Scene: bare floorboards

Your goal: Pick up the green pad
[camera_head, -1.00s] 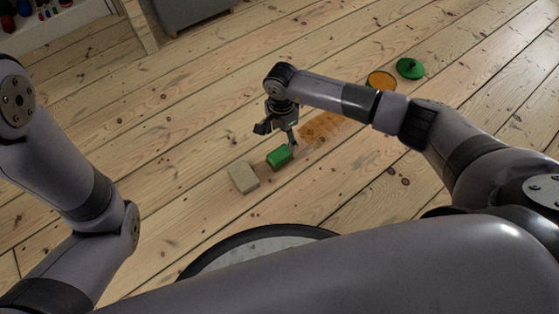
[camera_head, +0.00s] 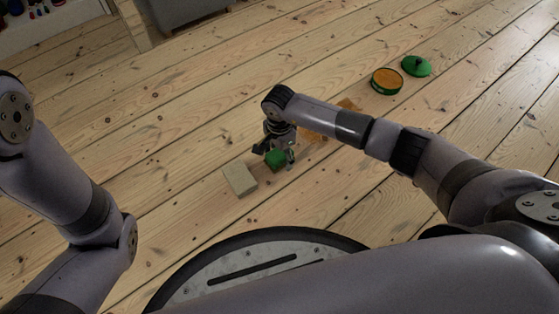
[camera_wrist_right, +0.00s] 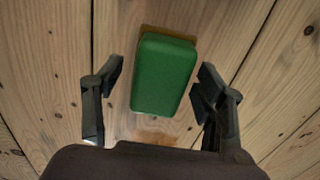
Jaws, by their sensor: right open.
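The green pad (camera_head: 275,159) is a small green block lying on the floorboards. In the right wrist view it also shows (camera_wrist_right: 164,74) as a rounded rectangle with a tan-orange edge at its far end. My right gripper (camera_head: 276,154) is pointing down over the pad, jaws open, one finger on each side. In the wrist view my right gripper (camera_wrist_right: 160,95) has a gap between each finger and the pad. My left arm shows at the left, but its gripper is out of view.
A beige block (camera_head: 240,179) lies just left of the pad. An orange-brown patch or flat piece (camera_head: 310,136) is partly behind my right arm. A round green container with orange inside (camera_head: 387,81) and a green lid (camera_head: 416,66) lie farther right. Open floor surrounds them.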

